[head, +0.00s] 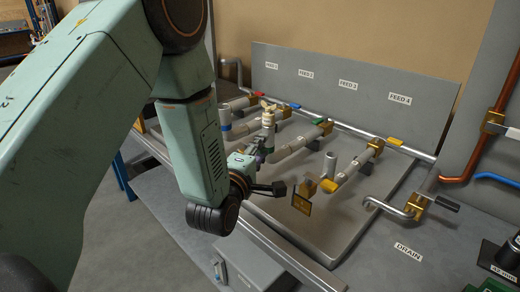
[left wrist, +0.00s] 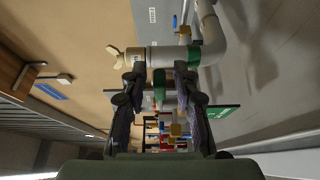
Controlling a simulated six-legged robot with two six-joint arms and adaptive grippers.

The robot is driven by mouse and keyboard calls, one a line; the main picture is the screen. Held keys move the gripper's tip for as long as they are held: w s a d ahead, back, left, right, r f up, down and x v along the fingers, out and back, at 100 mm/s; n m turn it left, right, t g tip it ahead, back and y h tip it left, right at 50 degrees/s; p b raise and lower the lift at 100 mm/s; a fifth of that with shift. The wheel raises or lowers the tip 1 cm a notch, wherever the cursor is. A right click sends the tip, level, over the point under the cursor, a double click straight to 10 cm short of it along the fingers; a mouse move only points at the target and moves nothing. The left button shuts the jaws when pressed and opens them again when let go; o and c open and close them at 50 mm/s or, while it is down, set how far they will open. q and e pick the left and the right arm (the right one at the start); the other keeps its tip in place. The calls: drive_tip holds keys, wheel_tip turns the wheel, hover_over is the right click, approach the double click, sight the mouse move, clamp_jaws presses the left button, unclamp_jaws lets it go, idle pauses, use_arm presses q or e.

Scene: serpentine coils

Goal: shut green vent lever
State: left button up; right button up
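The vent is an upright grey pipe stub with a green band and a beige wing-shaped lever (head: 268,108) on top. In the left wrist view it lies sideways: the beige lever (left wrist: 116,57) is left, the green band (left wrist: 194,55) right. My left gripper (head: 258,154) is low beside this stub in the head view. In the left wrist view my left gripper (left wrist: 159,76) has its fingers apart, tips just short of the pipe, with no clear contact. A small green part (left wrist: 159,98) shows between the fingers. My right gripper is not in view.
A small framed plate (head: 302,204) stands near the tray's front. The tray (head: 330,235) is bare there.

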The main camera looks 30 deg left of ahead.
use_arm(q)
drive_tip(key=s, duration=0.7)
drive_tip(key=shift+s+d, duration=0.25)
idle(0.6)
